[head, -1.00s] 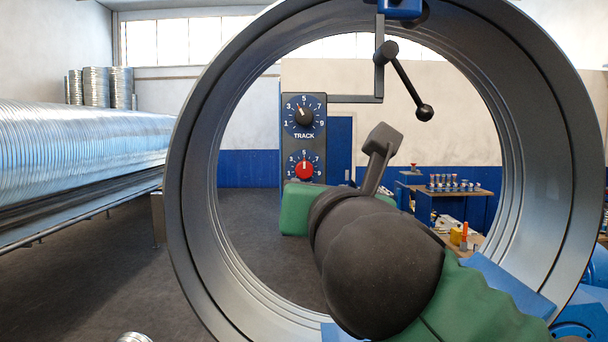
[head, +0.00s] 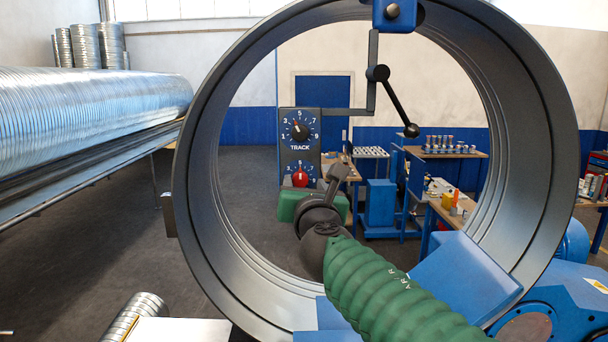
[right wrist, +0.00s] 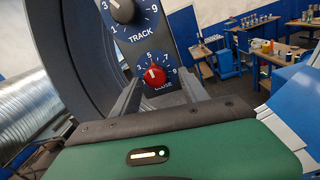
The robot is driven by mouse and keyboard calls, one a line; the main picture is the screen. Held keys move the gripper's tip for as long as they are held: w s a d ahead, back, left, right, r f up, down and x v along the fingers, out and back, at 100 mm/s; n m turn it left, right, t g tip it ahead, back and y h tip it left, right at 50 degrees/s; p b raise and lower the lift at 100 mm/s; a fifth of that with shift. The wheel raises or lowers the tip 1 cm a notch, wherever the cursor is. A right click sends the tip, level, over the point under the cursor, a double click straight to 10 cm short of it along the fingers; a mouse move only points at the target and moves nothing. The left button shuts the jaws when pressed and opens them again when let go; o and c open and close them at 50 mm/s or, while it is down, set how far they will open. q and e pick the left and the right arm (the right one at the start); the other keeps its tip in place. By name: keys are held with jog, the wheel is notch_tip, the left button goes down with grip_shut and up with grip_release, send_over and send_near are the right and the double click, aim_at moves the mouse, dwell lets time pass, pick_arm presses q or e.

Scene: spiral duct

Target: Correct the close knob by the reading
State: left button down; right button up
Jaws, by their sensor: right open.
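The red close knob (right wrist: 155,75) is on a dark panel (head: 315,165) seen through the big grey ring, below the black TRACK knob (head: 300,131). In the right wrist view its white mark points up, about between 4 and 5. The TRACK pointer is up and left, near 4. My right gripper (right wrist: 160,88) is open, its two fingers on either side of the red knob in that view; I cannot tell whether they touch it. In the head view its green body (head: 290,206) hides the lower dial and the fingertips. My left gripper is not in view.
The grey ring (head: 196,215) surrounds my right arm. A large ribbed duct (head: 90,110) lies at left. Workbenches (head: 470,152) stand behind at right.

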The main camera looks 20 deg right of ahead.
jog(key=shift+w+a, duration=0.2)
jog(key=shift+w, duration=0.45)
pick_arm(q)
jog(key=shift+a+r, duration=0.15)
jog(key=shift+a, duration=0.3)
pick_arm(e)
jog(key=shift+w+a, duration=0.15)
jog(key=shift+a, duration=0.15)
jog(key=shift+c, duration=0.3)
jog(key=shift+d, duration=0.4)
jog(key=c, duration=1)
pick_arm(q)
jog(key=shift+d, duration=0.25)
pick_arm(e)
grip_shut()
jog(key=shift+a, duration=0.1)
